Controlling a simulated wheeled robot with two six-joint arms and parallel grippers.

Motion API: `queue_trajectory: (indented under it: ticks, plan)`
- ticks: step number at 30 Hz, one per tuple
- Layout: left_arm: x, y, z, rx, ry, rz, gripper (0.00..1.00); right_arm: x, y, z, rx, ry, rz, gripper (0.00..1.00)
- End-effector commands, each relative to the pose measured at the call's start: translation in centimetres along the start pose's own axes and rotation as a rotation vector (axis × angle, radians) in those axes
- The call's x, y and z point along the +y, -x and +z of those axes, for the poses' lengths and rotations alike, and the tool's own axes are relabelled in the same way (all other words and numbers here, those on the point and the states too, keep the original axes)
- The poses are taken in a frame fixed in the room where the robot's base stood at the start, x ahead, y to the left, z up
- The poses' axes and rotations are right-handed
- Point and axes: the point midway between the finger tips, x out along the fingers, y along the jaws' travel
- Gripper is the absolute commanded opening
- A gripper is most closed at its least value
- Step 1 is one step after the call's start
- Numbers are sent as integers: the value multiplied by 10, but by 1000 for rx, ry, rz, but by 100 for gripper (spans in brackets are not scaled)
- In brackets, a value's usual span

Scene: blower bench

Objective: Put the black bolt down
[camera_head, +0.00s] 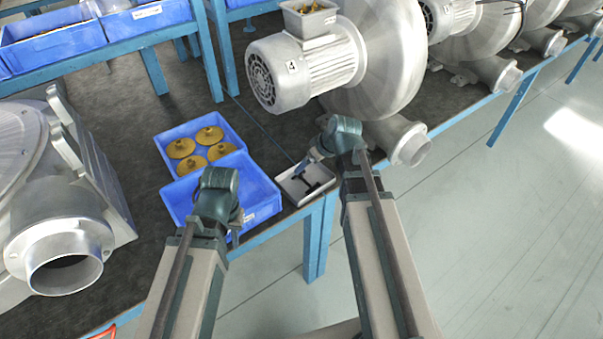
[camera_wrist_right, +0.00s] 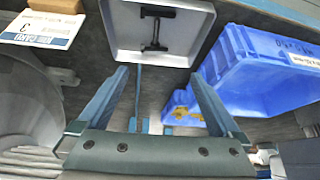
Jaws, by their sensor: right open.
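The black bolt (camera_head: 318,186) lies in a small white tray (camera_head: 285,184) at the bench's front edge. In the right wrist view the black bolt (camera_wrist_right: 155,30) shows as a dark I-shaped form on the floor of the white tray (camera_wrist_right: 120,42); I cannot tell if it is one piece or two touching. My right gripper (camera_head: 308,161) is just above the tray's far side. In the wrist view its fingers (camera_wrist_right: 160,76) are apart with nothing between them. My left gripper (camera_head: 236,222) is over the front blue bin, and its fingers are mostly hidden.
A blue bin (camera_head: 255,182) stands just left of the tray, with another blue bin of brass-coloured discs (camera_head: 181,148) behind it. A large blower (camera_head: 310,68) stands behind the tray. Another blower housing (camera_head: 62,235) is at left. The floor lies beyond the bench edge.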

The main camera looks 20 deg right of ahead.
Motion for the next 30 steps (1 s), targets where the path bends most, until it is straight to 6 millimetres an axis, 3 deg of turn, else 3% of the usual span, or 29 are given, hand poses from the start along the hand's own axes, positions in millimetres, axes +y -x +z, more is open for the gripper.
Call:
queue_trajectory:
  ticks: [9, 15, 21, 30]
  plan:
    - [0, 0, 0, 0, 0, 0, 23, -139, -3, 47, -319, -32, -27, 100]
    - [0, 0, 0, 0, 0, 0, 23, -196, 13, 84, -495, -67, 64, 100]
    - [0, 0, 0, 0, 0, 0, 23, -214, 22, 100, -558, -88, 127, 100]
    - [0, 1, 0, 0, 0, 0, 23, -214, 24, 99, -562, -93, 133, 100]
